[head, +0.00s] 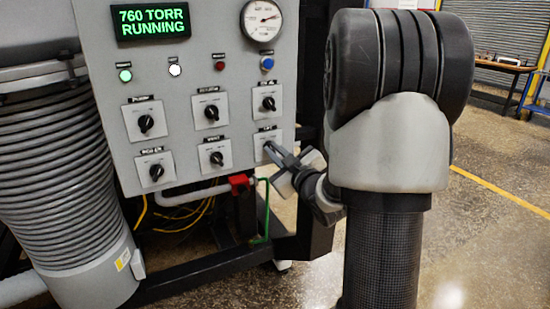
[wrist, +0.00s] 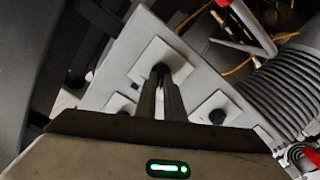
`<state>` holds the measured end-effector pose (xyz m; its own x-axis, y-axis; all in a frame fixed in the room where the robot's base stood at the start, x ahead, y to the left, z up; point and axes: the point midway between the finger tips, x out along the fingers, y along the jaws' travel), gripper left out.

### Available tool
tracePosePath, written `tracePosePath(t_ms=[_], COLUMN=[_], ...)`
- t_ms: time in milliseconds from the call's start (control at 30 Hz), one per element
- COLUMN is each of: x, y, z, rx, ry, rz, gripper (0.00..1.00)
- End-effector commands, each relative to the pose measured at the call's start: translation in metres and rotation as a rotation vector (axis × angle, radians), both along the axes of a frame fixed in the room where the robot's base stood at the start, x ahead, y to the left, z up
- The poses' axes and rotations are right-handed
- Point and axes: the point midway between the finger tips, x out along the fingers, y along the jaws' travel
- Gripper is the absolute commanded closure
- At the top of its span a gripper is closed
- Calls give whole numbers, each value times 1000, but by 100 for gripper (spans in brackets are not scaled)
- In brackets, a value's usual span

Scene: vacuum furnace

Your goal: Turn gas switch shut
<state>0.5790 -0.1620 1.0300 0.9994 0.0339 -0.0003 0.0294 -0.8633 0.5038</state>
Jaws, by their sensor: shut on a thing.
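The grey control panel (head: 185,80) carries two rows of black rotary switches on white plates. My gripper (head: 272,150) reaches in from the right to the lower right switch (head: 262,139), which I take to be the gas switch; its label is too small to read surely. In the wrist view, the two fingers of my gripper (wrist: 162,82) are closed around the black knob of a switch (wrist: 160,68) on its white plate. The fingers hide most of the knob, so I cannot tell its exact angle.
A green display (head: 151,22) reads 760 TORR RUNNING. A pressure gauge (head: 261,20) and a blue button (head: 267,63) sit above the switches. A red valve handle (head: 239,182) and green pipe (head: 262,210) are just below the gripper. A ribbed duct (head: 50,150) stands left.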

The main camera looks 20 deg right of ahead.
Motion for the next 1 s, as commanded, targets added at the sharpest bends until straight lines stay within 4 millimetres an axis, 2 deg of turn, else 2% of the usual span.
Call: tracePosePath(t_ms=[433,467,567,1000], x=[0,0,0,2], y=[0,0,0,1], z=[1,1,1,0], rx=[-13,-13,-13,-11], ry=[-2,-2,-2,-1], rz=[1,1,1,1], gripper=[100,90,73,73])
